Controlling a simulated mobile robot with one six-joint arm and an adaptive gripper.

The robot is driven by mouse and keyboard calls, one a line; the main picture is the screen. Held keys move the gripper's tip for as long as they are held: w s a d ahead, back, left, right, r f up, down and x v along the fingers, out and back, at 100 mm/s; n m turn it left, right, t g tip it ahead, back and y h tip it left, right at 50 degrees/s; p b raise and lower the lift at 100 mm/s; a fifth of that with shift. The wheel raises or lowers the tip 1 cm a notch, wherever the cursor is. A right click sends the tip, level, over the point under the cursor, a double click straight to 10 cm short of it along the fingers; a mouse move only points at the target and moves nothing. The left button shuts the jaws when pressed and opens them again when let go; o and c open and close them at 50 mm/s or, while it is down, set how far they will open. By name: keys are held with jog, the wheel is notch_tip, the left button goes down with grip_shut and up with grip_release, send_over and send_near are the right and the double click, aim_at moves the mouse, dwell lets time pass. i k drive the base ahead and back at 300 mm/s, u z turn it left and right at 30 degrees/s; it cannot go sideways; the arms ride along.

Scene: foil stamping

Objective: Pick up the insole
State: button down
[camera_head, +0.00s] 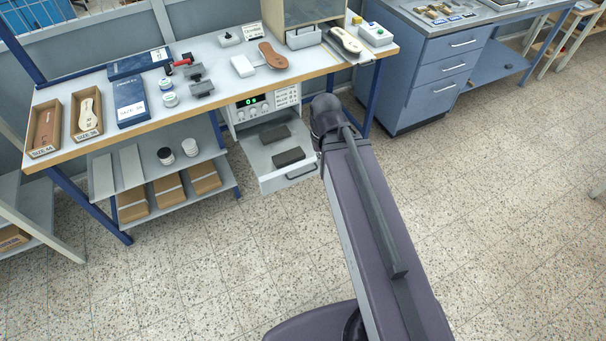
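Several insoles are in view, and I cannot tell which one the task means. A brown insole (272,55) lies flat on the workbench near its middle. A beige insole (346,41) lies at the right, on or in front of the stamping unit. A brown insole (46,127) sits in an open box marked SIZE 44 at the left end. A light insole (88,115) sits in the box beside it. My arm rises from the bottom right toward the bench. My gripper does not show, so its state is hidden.
An open drawer (291,174) juts out below, near my arm. A blue cabinet (440,80) stands right. The speckled floor in front is clear.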

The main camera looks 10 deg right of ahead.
aim_at(350, 44)
jog(key=z, duration=0.05)
jog(key=i, duration=1)
jog(key=u, duration=0.05)
